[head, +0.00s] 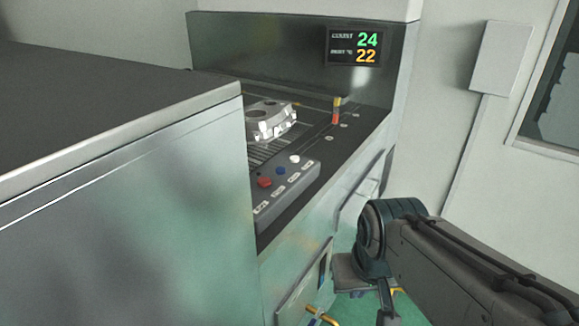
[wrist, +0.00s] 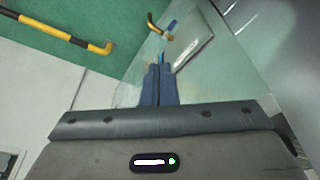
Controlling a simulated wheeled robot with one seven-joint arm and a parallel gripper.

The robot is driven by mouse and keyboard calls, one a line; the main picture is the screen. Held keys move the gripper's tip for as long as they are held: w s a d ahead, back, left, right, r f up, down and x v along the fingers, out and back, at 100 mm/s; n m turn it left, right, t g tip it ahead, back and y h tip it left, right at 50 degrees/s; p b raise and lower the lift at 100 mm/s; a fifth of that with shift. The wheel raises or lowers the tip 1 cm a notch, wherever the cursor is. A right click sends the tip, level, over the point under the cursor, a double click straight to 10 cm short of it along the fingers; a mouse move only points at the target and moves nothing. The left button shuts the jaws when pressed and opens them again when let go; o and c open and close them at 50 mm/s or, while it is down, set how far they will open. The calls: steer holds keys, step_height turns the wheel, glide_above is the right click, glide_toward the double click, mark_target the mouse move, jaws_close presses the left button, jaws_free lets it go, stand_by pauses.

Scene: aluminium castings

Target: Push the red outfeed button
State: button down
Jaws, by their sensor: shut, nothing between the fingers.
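The red button (head: 264,182) sits on a grey sloped button panel (head: 290,188) at the front of the machine's dark deck in the head view. It is at the left of a row with a blue button and a white button; the labels are too small to read. My gripper (wrist: 158,69) shows in the wrist view with its two dark blue fingers shut together and nothing between them. In the head view my arm is at lower right, below and to the right of the panel, well apart from the red button. The button is not visible in the wrist view.
A large grey cabinet (head: 130,200) fills the left and rises beside the panel. A metal casting (head: 270,120) lies on the deck behind the buttons. A small signal light (head: 337,110) stands at right. A yellow-black bar (wrist: 62,36) is above the green floor.

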stand_by(0.3)
step_height(320, 180, up, 19)
steer(key=m+t+y+p, duration=0.2)
steer(key=m+t+y, duration=0.1)
steer(key=t+y, duration=0.15)
glide_above(266, 183)
steer(key=shift+f+t, duration=0.15)
steer(key=shift+t, duration=0.2)
step_height(266, 183, down, 9)
steer(key=b, duration=0.6)
steer(key=shift+b, duration=0.35)
steer(key=shift+f+b, duration=0.35)
steer(key=shift+b, duration=0.05)
